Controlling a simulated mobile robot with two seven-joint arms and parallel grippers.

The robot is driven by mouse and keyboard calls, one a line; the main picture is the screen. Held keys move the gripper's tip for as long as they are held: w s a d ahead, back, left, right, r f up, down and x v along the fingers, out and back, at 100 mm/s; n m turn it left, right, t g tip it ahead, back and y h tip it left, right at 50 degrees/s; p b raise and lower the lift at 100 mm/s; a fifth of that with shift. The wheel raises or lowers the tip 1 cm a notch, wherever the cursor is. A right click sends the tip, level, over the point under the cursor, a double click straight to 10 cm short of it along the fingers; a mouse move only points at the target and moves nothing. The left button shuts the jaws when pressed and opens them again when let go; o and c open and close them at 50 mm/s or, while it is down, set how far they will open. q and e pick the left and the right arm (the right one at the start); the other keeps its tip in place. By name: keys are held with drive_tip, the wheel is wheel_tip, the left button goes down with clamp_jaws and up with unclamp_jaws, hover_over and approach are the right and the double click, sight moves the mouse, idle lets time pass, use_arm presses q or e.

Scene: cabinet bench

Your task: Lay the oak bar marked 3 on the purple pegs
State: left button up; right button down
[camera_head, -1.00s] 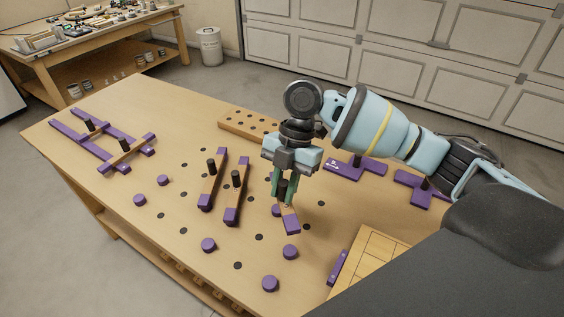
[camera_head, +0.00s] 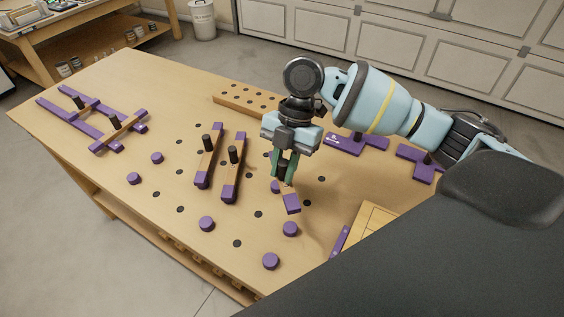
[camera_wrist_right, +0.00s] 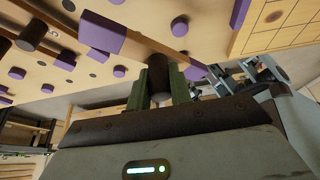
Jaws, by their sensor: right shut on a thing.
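My right gripper (camera_head: 284,170) is shut on the dark knob (camera_wrist_right: 158,75) of an oak bar with a purple end (camera_head: 292,204). The bar's purple end also shows in the right wrist view (camera_wrist_right: 101,33). The number on this bar is not readable. Its far part is hidden behind the fingers, and I cannot tell its exact height over the bench. A purple peg (camera_head: 275,187) shows just left of the bar, and another purple peg (camera_head: 290,229) stands in front of its purple end. More purple pegs (camera_head: 206,223) (camera_head: 270,261) stand nearer the front edge. My left gripper is not in view.
Two knobbed bars (camera_head: 208,158) (camera_head: 233,170) lie left of my gripper. A purple-ended frame (camera_head: 98,120) is at the far left. A holed wooden block (camera_head: 240,104) and purple pieces (camera_head: 350,145) (camera_head: 418,160) lie behind. A wooden tray (camera_head: 372,222) is at the right.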

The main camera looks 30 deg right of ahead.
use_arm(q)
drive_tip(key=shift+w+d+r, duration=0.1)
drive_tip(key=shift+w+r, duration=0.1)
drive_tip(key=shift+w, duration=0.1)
